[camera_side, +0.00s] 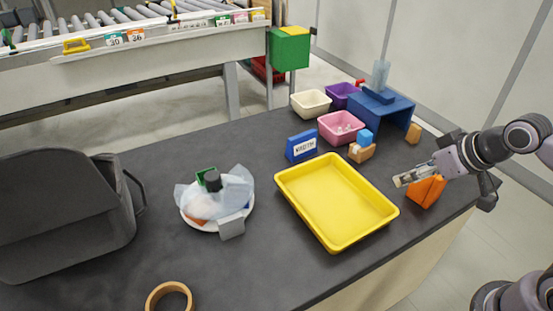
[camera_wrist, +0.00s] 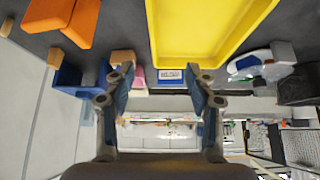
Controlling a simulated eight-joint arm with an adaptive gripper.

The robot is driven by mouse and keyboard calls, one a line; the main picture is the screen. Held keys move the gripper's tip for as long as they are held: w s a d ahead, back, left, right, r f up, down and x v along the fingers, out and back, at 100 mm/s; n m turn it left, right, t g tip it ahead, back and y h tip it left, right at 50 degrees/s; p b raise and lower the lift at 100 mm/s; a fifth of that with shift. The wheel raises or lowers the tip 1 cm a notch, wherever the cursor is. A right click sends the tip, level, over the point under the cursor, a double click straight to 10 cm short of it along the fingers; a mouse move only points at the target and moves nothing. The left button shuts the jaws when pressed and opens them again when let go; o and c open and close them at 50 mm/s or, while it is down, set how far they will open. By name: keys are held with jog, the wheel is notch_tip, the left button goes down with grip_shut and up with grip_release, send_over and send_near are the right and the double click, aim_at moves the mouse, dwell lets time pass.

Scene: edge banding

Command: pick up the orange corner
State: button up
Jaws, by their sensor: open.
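The orange corner (camera_side: 427,191) sits on the dark table near its right edge, to the right of the yellow tray (camera_side: 383,216). My gripper (camera_side: 402,181) is beside the orange corner, at its upper left in the side view, and partly overlaps it there. In the wrist view the orange corner (camera_wrist: 62,20) is at the top left, outside the space between my fingers. My gripper (camera_wrist: 163,88) is open in that view, with nothing between the two fingers. Whether a finger touches the orange corner cannot be told.
A blue stand (camera_side: 382,103), a pink bin (camera_side: 341,127) and a wooden block (camera_side: 413,133) stand behind. A blue label block (camera_side: 301,146) is left of them. A white plate (camera_side: 203,225) with wrapped items and a grey bin (camera_side: 62,215) lie left.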

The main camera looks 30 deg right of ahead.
jog(key=shift+c, duration=1)
jog(key=n+g+h, duration=0.2)
jog(key=n+g, duration=0.4)
jog(key=n, duration=1.2)
send_over(440, 184)
jog(key=w+d, duration=0.1)
jog(key=shift+w+d+f, duration=0.15)
jog(key=shift+w+f, duration=0.05)
jog(key=shift+f, duration=0.45)
jog(key=shift+s+d+f+n+g, duration=0.15)
jog(key=shift+d+n+g, duration=0.3)
jog(key=shift+n, duration=0.35)
jog(key=shift+d+f, duration=0.2)
jog(key=shift+f, duration=0.25)
jog(key=shift+w+d+f, duration=0.1)
jog(key=shift+d+f, duration=0.1)
jog(key=shift+f, duration=1.45)
jog(key=shift+w+d+f, duration=0.1)
jog(key=shift+d+f, duration=0.1)
jog(key=shift+f, duration=1.4)
jog(key=shift+d+f, duration=0.2)
jog(key=shift+f, duration=1.45)
